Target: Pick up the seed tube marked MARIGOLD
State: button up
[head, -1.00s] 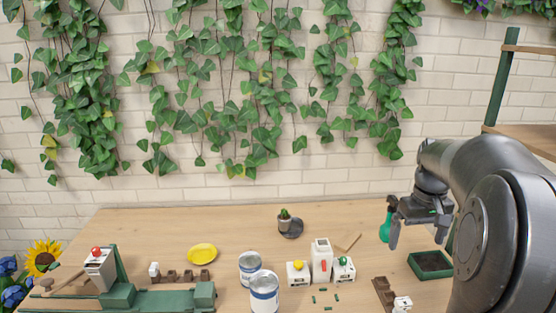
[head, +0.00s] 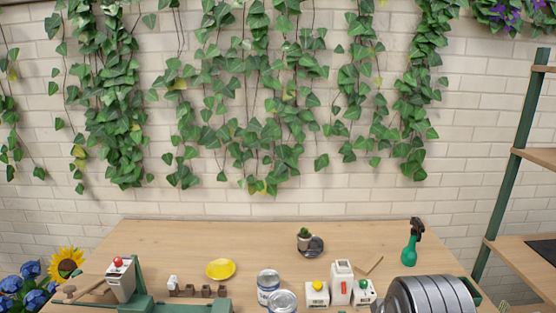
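I cannot make out any seed tube marked MARIGOLD, and no lettering is readable. A brown notched rack (head: 198,291) lies on the table (head: 150,237), left of the middle, with a small white item (head: 173,283) at its left end. I cannot tell whether any tube stands in it.
Two cans (head: 268,282) stand near the front middle. White boxes with yellow (head: 317,295), red (head: 340,285) and green tops or marks stand beside them. A yellow dish (head: 220,269), potted cactus (head: 304,240) and green spray bottle (head: 410,248) stand farther back. Shelves (head: 520,225) are at right.

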jog(key=shift+s+a+f, duration=0.2)
jog(key=shift+s, duration=0.15)
jog(key=c, duration=0.8)
jog(key=w+d+f+g, duration=0.1)
jog(key=w+d+f, duration=0.4)
jog(key=d, duration=0.3)
jog(key=w+d+f+g, duration=0.2)
jog(key=w+d+f, duration=0.3)
jog(key=w+d, duration=0.2)
jog(key=w+d+f+g, duration=0.2)
jog(key=w+d+f, duration=0.3)
jog(key=w+d, duration=0.2)
jog(key=shift+d, duration=0.95)
jog(key=shift+d+f, duration=0.2)
jog(key=shift+f, duration=0.1)
jog(key=f, duration=1)
jog(key=shift+w+d+f, duration=0.1)
jog(key=shift+w+f, duration=0.15)
jog(key=shift+f, duration=0.1)
